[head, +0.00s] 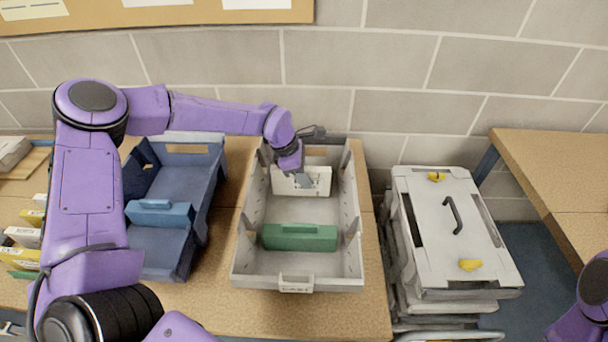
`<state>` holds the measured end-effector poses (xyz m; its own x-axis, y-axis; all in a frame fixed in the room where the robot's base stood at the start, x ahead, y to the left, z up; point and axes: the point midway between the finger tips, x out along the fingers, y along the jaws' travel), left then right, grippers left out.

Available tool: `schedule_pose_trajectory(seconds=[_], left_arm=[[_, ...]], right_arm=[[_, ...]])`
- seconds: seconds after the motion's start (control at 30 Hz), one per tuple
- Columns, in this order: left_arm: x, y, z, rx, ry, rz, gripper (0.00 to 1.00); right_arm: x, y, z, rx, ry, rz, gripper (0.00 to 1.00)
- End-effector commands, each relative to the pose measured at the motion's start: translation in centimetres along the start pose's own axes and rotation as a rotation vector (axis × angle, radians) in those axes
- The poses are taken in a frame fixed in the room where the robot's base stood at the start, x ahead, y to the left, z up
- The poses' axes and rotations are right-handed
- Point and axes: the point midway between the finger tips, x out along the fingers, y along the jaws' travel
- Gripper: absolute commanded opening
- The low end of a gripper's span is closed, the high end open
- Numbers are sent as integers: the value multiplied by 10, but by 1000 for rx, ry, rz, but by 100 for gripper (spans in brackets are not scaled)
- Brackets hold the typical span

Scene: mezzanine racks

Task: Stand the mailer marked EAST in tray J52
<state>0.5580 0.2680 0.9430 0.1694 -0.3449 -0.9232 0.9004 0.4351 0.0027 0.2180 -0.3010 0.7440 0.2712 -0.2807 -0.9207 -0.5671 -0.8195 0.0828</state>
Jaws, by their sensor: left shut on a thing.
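My left gripper (303,181) reaches down into the back of the grey tray (240,252) and is shut on a white mailer (318,176). The white mailer is upright inside the tray, near its back wall; I cannot tell if it touches the floor. No word on it is readable, partly because the gripper covers it. A label on the tray's front is too small to read surely. A green mailer (300,237) stands across the front half of the same tray. My right gripper is out of the picture; only part of that arm shows at the lower right.
A blue tray (165,250) with a blue box (160,213) stands to the left. Several small boxes lie at the far left. A stack of grey lidded crates (450,230) is on the right, beside another wooden table (560,165). The table front below the grey tray is clear.

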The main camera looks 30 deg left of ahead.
Motion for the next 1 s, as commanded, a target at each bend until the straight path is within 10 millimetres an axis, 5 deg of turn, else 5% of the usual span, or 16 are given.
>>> schedule_pose_trajectory(seconds=[0.37, 0.4, 0.47, 0.77, 0.87, 1.0], left_arm=[[8, 0, -3, 0, 0, 0, 0], [8, 0, -4, 0, 1, 0, 41], [8, 0, -4, 0, 1, 0, 53], [4, 0, -2, 1, 1, 0, 53], [-11, 0, 5, 2, 0, 1, 53], [-38, 1, 1, -1, -7, 6, 53]], right_arm=[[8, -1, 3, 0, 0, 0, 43], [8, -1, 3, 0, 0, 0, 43], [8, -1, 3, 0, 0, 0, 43], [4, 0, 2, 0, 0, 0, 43], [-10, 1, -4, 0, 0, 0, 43], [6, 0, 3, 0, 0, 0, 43]])
